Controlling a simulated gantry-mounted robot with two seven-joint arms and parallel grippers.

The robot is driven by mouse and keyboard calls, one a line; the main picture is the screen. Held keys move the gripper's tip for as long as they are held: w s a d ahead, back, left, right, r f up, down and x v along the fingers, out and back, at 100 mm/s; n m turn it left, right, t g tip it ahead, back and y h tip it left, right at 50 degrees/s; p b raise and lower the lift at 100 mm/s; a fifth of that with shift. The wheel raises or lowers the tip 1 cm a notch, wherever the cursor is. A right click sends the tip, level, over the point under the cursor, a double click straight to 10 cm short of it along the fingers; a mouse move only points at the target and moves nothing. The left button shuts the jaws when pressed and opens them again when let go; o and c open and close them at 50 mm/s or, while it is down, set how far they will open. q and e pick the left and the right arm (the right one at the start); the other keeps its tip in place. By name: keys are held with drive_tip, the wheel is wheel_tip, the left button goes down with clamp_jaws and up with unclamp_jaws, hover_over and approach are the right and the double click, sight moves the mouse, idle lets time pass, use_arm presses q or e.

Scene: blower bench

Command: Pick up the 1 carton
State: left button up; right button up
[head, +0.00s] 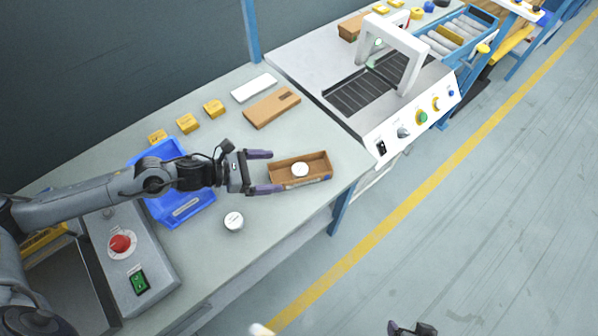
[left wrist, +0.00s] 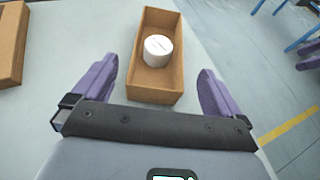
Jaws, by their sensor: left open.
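An open brown carton (head: 318,173) sits on the grey bench with a white round item (head: 300,169) inside it. My left gripper (head: 274,171) is open at the carton's left end, its purple fingers pointing toward the carton. In the left wrist view the carton (left wrist: 152,90) lies between the two spread fingers and reaches away beyond the tips; I cannot tell whether they touch it. My right gripper (head: 412,329) shows only partly at the bottom edge of the head view, away from the bench, its jaws unclear.
A white round item (head: 233,221) stands near the front edge. A blue bin (head: 182,207) is behind my left wrist. A flat brown box (head: 271,107), a white box (head: 254,87) and small yellow boxes (head: 188,123) lie farther back. A machine (head: 400,120) stands right.

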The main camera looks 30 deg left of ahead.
sight(295, 170)
use_arm(q)
drive_tip(key=shift+x, duration=0.75)
drive_tip(key=shift+b+x, duration=0.3)
drive_tip(key=shift+x, duration=2.4)
drive_tip(key=shift+a+f, duration=0.1)
drive_tip(key=shift+c, duration=0.2)
drive_tip(key=c, duration=0.9)
